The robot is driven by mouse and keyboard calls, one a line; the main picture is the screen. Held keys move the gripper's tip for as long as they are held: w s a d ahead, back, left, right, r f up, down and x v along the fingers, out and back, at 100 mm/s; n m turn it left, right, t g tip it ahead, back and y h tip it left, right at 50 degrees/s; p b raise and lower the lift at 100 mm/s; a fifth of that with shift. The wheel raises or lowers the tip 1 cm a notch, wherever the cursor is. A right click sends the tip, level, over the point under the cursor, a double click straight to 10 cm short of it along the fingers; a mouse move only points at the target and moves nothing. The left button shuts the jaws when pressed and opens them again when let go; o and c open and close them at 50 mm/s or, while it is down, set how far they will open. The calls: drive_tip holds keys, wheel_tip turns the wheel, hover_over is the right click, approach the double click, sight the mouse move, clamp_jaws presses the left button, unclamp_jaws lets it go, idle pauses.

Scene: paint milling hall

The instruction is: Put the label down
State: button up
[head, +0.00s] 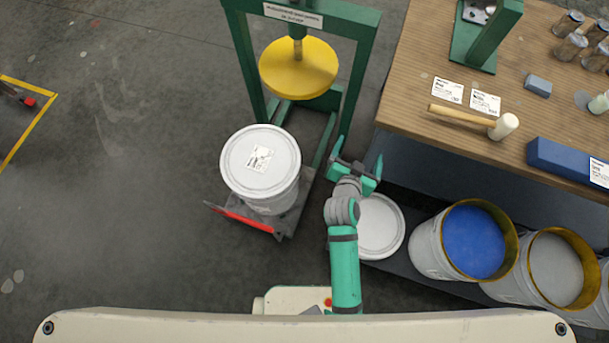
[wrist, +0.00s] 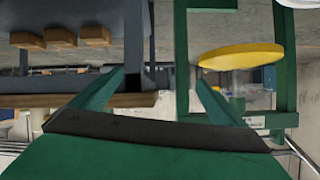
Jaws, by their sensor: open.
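A white label (head: 261,158) with dark print lies on the white lid of a drum (head: 246,178) under the green press. Two more white labels lie on the wooden bench, one to the left (head: 448,90) and one to the right (head: 485,103). My gripper (head: 357,158) is open, to the right of the drum and beside the bench's left edge. In the wrist view, my gripper's fingers (wrist: 160,92) stand wide apart with nothing between them. No label can be made out in the wrist view.
The press's yellow disc (head: 298,68) hangs above and behind the drum. A mallet (head: 475,120), a blue box (head: 565,160) and jars (head: 570,45) are on the bench (head: 415,60). A lidded pail (head: 378,228) and open paint pails (head: 473,242) stand below.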

drive_tip(key=s+a+r+n+t+y, duration=0.1)
drive_tip(key=s+a+n+y, duration=0.3)
drive_tip(key=s, duration=0.6)
drive_tip(key=s+a+r+n+t, duration=0.1)
drive_tip(key=s+a+n, duration=0.1)
drive_tip(key=s+a, duration=0.5)
drive_tip(key=s+a+r+t, duration=0.1)
drive_tip(key=s+a+r, duration=0.4)
drive_tip(key=s+r, duration=0.4)
drive_tip(key=v, duration=0.3)
drive_tip(key=shift+s+a, duration=0.25)
drive_tip(key=shift+a, duration=0.05)
drive_tip(key=shift+f, duration=0.15)
